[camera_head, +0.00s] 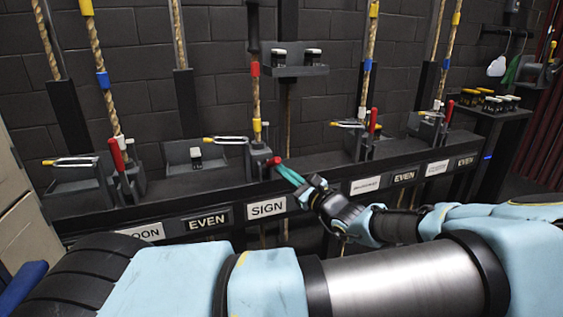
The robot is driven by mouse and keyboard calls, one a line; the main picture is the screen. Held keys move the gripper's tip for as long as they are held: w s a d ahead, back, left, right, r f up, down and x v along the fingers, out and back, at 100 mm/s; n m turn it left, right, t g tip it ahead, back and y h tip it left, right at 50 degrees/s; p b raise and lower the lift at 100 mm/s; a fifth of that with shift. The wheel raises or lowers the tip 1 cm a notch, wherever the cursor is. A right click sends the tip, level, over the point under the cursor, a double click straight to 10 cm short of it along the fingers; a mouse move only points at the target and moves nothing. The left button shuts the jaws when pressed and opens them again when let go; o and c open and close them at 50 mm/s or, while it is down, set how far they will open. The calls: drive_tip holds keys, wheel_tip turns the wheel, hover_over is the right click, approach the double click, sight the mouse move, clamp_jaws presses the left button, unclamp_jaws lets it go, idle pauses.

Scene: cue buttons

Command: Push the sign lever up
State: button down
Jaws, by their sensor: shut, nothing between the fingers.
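The sign lever has a red handle (273,161) on a dark housing above the white SIGN label (266,208). Its red end sits low and seems to point out from the rail, unlike the upright red levers beside it. My gripper (283,170) reaches in from the right, with its teal fingers shut and empty. The fingertips are right at the red handle's end, just below and to its right. I cannot tell whether they touch it.
Upright red levers stand at left (117,154) and right (372,121) along the dark rail (330,172). Ropes with coloured bands rise behind. A small shelf (288,70) hangs on the wall. A side table (490,112) with small blocks stands at the right.

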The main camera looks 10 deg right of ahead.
drive_tip(key=w+a+r+m+g+h+p, duration=0.1)
drive_tip(key=w+r+g+p, duration=0.6)
drive_tip(key=p, duration=1.1)
drive_tip(key=w+r+m+h, duration=0.1)
drive_tip(key=w+r+h, duration=0.1)
drive_tip(key=w, duration=0.1)
drive_tip(key=shift+a+g+p, duration=0.15)
drive_tip(key=shift+g+p, duration=0.15)
drive_tip(key=shift+g, duration=0.1)
